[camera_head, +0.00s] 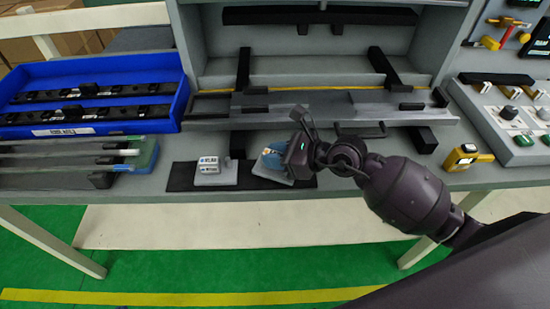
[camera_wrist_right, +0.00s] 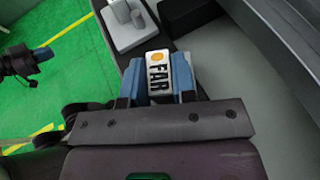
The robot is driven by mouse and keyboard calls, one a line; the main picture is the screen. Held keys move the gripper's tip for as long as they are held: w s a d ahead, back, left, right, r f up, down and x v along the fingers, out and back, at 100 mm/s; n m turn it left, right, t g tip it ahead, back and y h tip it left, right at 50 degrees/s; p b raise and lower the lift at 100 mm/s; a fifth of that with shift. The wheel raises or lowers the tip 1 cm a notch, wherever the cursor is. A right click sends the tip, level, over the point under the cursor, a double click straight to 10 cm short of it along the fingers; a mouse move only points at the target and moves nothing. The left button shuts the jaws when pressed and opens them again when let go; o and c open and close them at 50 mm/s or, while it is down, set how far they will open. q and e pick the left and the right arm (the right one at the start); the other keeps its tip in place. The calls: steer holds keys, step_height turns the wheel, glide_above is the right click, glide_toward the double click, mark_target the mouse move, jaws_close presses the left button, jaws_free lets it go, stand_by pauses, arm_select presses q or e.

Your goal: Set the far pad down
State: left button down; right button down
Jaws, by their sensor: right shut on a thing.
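The far pad is a small pale block with an orange dot and the word FAR (camera_wrist_right: 158,75) in the right wrist view. My right gripper (camera_wrist_right: 158,84) is shut on it, with a blue finger on each side. In the head view my right gripper (camera_head: 292,160) is low over the right part of the black mat (camera_head: 182,178), and the pad is mostly hidden there. I cannot tell whether the pad touches what is below. A dark part at the left of the right wrist view may be my left gripper (camera_wrist_right: 22,65); its jaws are unclear.
A grey plate with a small white labelled block (camera_head: 209,165) stands on the mat, left of my right gripper. A blue bin (camera_head: 163,100) holds black strips. A grey rail (camera_head: 330,108) runs behind. A yellow device (camera_head: 466,157) lies to the right.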

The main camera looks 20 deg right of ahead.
steer(key=shift+f, duration=0.6)
steer(key=c, duration=0.9)
jaws_free()
steer(key=shift+f, duration=0.15)
steer(key=shift+r, duration=0.25)
steer(key=shift+s+d, duration=0.2)
steer(key=shift+d, duration=0.1)
steer(key=v, duration=1.1)
steer(key=shift+d, duration=0.1)
